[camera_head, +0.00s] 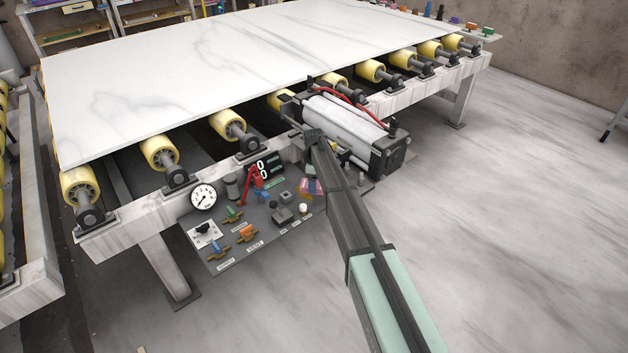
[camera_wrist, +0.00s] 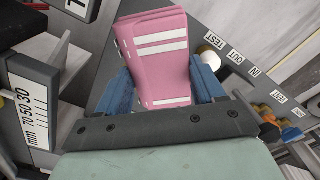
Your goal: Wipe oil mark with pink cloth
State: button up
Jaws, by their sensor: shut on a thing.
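The pink cloth (camera_wrist: 158,55) is folded, with white stripes, and fills the middle of the wrist view. My gripper (camera_wrist: 155,88) is shut on it, with a blue finger on each side. In the head view a small pink patch of the cloth (camera_head: 310,187) shows over the control panel, beside my dark arm link. My arm hides most of the gripper in that view. No oil mark can be made out clearly; the white stone slab (camera_head: 225,60) shows only grey veining.
The control panel (camera_head: 228,262) carries a gauge (camera_head: 203,196), levers, knobs and a red handle. A white cylinder (camera_head: 345,124) with a red hose lies beside the roller frame (camera_head: 430,88). Yellow rollers (camera_head: 229,124) line the slab's near edge.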

aim_at(296, 185)
jog(key=shift+f, duration=2.7)
jog(key=shift+w+a+f, duration=0.3)
jog(key=shift+f, duration=0.15)
jog(key=shift+w+a+f, duration=0.25)
jog(key=shift+w+f, duration=0.05)
jog(key=shift+f, duration=0.15)
jog(key=shift+c, duration=0.3)
jog(key=shift+w+a, duration=3.75)
jog(key=shift+s+d+r, duration=0.1)
jog(key=shift+s+d, duration=4.15)
jog(key=shift+s, duration=0.15)
jog(key=shift+r, duration=4.1)
